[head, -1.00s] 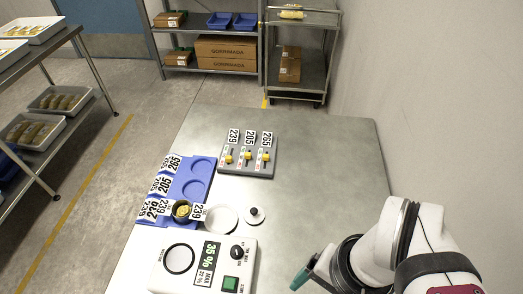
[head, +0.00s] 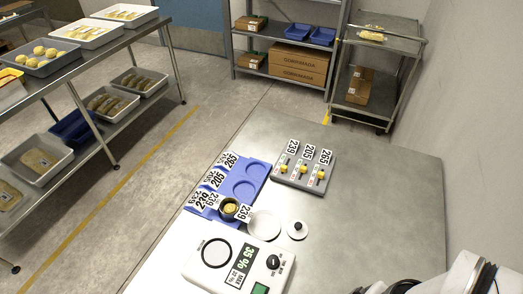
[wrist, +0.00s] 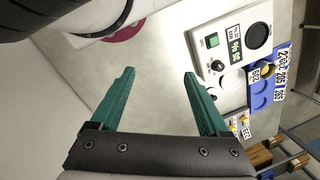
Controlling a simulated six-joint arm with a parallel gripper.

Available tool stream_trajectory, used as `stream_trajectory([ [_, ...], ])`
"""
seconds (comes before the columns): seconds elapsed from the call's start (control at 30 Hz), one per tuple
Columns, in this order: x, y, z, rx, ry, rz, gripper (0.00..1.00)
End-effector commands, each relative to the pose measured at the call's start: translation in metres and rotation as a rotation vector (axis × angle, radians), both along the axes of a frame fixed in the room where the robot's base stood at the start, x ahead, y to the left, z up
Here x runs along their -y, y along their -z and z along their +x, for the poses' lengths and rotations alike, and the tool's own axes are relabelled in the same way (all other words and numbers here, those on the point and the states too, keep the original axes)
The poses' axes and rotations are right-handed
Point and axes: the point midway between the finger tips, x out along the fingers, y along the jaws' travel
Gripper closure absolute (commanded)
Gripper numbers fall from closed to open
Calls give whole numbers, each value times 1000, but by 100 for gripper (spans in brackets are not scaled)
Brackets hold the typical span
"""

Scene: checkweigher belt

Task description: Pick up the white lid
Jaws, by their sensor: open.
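A small white round lid with a black knob (head: 297,230) lies on the steel table, right of a larger plain white disc (head: 263,225). In the wrist view the white disc (wrist: 232,93) lies beyond my right finger, and the knobbed lid is partly hidden by that finger. My gripper (wrist: 158,73) is open, its two green fingers apart with only bare table between them. It is clear of the lid. In the head view only part of my arm shows at bottom right, and the fingers are out of frame.
A white weighing unit (head: 232,262) stands in front of the disc. A grey block with yellow sliders (head: 303,170) is behind. The table's right side is clear.

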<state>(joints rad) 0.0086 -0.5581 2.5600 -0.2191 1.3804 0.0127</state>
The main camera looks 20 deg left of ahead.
Motion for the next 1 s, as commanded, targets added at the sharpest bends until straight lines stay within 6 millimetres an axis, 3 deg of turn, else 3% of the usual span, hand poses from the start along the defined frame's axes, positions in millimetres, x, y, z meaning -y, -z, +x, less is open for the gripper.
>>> stream_trajectory([
  [0.27, 0, 0, 0, 0, 0, 0, 21],
  [0.4, 0, 0, 0, 0, 0, 0, 0],
  [0.6, 0, 0, 1, 1, -9, -1, 0],
  [0.67, -1, -4, 12, 6, -96, -10, 0],
  [0.77, -12, -14, 63, 34, -502, -49, 0],
  [0.83, -35, -13, 114, 56, -914, -83, 0],
  [0.9, -67, -1, 161, 71, -1315, -109, 0],
  [1.0, -116, 25, 208, 77, -1800, -135, 0],
])
